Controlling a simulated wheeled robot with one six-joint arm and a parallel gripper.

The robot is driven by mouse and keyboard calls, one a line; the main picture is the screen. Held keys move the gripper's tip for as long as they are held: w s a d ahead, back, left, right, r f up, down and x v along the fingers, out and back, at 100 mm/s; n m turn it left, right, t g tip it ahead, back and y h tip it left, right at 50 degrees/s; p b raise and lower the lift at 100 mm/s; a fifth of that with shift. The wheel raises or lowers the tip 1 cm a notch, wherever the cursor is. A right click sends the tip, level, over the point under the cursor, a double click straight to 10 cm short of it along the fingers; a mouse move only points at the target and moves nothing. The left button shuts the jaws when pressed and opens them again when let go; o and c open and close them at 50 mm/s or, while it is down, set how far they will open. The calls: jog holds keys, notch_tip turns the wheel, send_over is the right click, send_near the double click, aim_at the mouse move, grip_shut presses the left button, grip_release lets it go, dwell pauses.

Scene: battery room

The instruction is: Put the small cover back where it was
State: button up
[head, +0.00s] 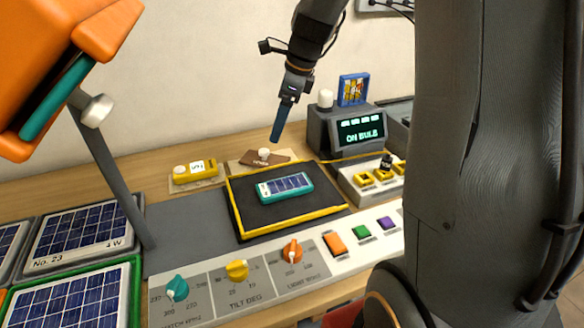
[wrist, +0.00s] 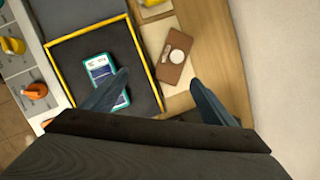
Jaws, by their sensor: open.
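What lies under the cover is hidden. My gripper (head: 276,138) points down above the bench near the cover, apart from it. In the wrist view my gripper (wrist: 161,77) is open and empty, its two blue fingers spread, with the cover beyond the gap between them.
A teal solar panel (head: 285,187) lies on the black mat (head: 253,217). A yellow block (head: 196,172) with a knob sits left on a tan patch. A grey "ON BULB" display (head: 360,130) and a tray with yellow sockets (head: 372,180) stand right. A dial panel (head: 245,285) runs along the front.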

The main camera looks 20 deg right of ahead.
jog(key=s+a+f+n, duration=0.1)
jog(key=s+n, duration=0.3)
jog(key=s+f+n+h, duration=0.1)
jog(key=s+f+n, duration=0.1)
jog(key=s+n, duration=0.2)
jog(key=s+a+f+n+g, duration=0.1)
jog(key=s+f+n, duration=0.1)
jog(key=s+n, duration=0.2)
jog(key=shift+s+a+n+h, duration=0.3)
jog(key=shift+s+n, duration=0.1)
jog(key=shift+n, duration=0.2)
jog(key=s+f+n+h, duration=0.1)
jog(key=s+f+n, duration=0.2)
jog(key=s+n, duration=0.6)
jog(key=shift+a+n+g, duration=0.3)
jog(key=shift+a+n, duration=0.05)
jog(key=shift+n, duration=0.35)
